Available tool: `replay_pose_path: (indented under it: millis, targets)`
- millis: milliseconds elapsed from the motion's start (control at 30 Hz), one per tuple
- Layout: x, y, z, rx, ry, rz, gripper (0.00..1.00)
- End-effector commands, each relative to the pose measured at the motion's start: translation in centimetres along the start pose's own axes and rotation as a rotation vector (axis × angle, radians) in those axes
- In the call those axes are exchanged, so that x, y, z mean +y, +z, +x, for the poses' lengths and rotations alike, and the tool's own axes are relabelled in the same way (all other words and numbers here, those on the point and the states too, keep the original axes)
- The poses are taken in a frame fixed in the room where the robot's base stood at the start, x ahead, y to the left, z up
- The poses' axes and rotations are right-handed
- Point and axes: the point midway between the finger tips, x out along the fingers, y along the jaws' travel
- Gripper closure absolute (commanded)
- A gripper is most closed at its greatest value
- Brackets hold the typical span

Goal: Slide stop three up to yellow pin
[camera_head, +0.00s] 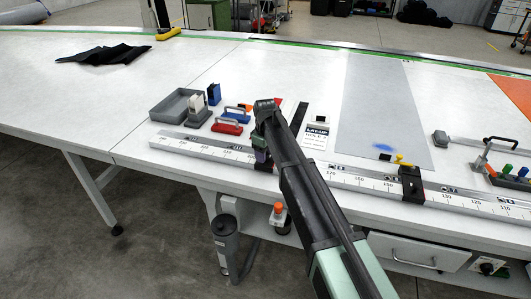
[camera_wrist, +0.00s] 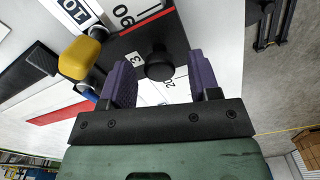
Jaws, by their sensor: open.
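My gripper (camera_head: 262,156) is over the left part of the white scale rail (camera_head: 205,153) in the head view. In the wrist view its purple fingers (camera_wrist: 161,82) are open, one on each side of the round black knob of stop three (camera_wrist: 143,43), a black block with a red line and a "3" label. I cannot tell whether the fingers touch the knob. A yellow rounded piece (camera_wrist: 83,54) with blue below it stands beside the stop; I cannot tell if it is the pin. In the head view my arm and gripper hide stop three. A small yellow pin-like piece (camera_head: 400,159) stands near another black stop (camera_head: 411,184).
A grey tray (camera_head: 172,112), a red-handled piece (camera_head: 228,127) and a blue-handled piece (camera_head: 237,113) lie behind the rail at left. A grey sheet (camera_head: 375,90) covers the table's middle. A clamp-like fixture (camera_head: 480,165) stands at right. The table's far left is mostly clear.

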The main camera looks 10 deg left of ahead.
Motion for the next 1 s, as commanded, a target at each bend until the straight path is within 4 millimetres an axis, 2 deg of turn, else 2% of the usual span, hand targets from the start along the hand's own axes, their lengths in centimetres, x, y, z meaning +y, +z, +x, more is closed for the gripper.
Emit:
replay_pose_path:
  millis: [33, 200, 300, 400, 900, 1000]
  targets:
    - [0.0, 0.0, -1.8, 0.0, 0.0, 0.0, 0.44]
    - [0.0, 0.0, -6.1, 0.0, 0.0, 0.0, 0.44]
    - [0.0, 0.0, -8.4, 0.0, 0.0, 0.0, 0.44]
    - [0.0, 0.0, -9.7, 0.0, 0.0, 0.0, 0.44]
    - [0.0, 0.0, -9.6, 0.0, 0.0, 0.004, 0.44]
    - [-0.3, 0.3, -9.6, 0.0, 0.0, 0.109, 0.44]
